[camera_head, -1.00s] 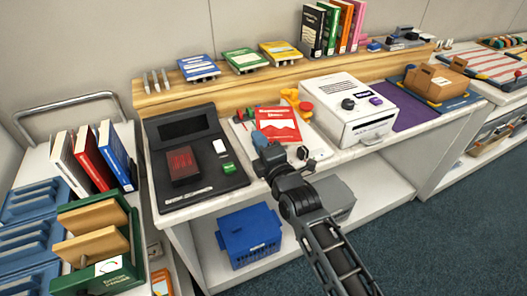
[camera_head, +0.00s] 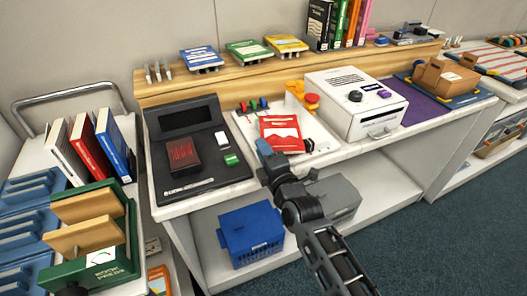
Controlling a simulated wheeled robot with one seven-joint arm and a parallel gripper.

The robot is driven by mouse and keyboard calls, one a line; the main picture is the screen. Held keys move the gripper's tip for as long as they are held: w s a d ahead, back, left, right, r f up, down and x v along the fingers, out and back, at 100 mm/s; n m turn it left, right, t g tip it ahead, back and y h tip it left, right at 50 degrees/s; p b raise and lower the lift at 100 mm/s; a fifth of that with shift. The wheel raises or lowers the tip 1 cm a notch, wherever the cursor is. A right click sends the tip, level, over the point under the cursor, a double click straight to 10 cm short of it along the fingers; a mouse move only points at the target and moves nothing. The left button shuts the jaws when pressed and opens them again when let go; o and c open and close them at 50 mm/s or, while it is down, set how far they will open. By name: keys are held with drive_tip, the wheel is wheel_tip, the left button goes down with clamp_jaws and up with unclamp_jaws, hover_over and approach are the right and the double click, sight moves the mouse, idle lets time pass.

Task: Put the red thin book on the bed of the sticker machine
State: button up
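The red thin book (camera_head: 281,128), with a white pattern on its lower part, is over the low white machine bed (camera_head: 318,150), which looks like the sticker machine. Coloured knobs line the back of this bed. My gripper (camera_head: 264,149) is at the book's front left edge, and the book moves along with it. The gripper seems shut on that edge, though its fingertips are mostly hidden. I cannot tell whether the book touches the bed.
A black machine (camera_head: 215,174) with a dark red block stands left of the bed. A white box machine (camera_head: 352,112) stands close on the right. Book stands line the wooden shelf (camera_head: 225,88) behind. A blue basket (camera_head: 250,236) sits below the counter.

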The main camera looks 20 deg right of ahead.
drive_tip(key=o, duration=0.3)
drive_tip(key=shift+s+r, duration=0.1)
drive_tip(key=shift+s+p, duration=0.35)
drive_tip(key=shift+p, duration=0.15)
drive_tip(key=s+p, duration=0.3)
drive_tip(key=s, duration=0.8)
drive_tip(key=shift+s, duration=0.1)
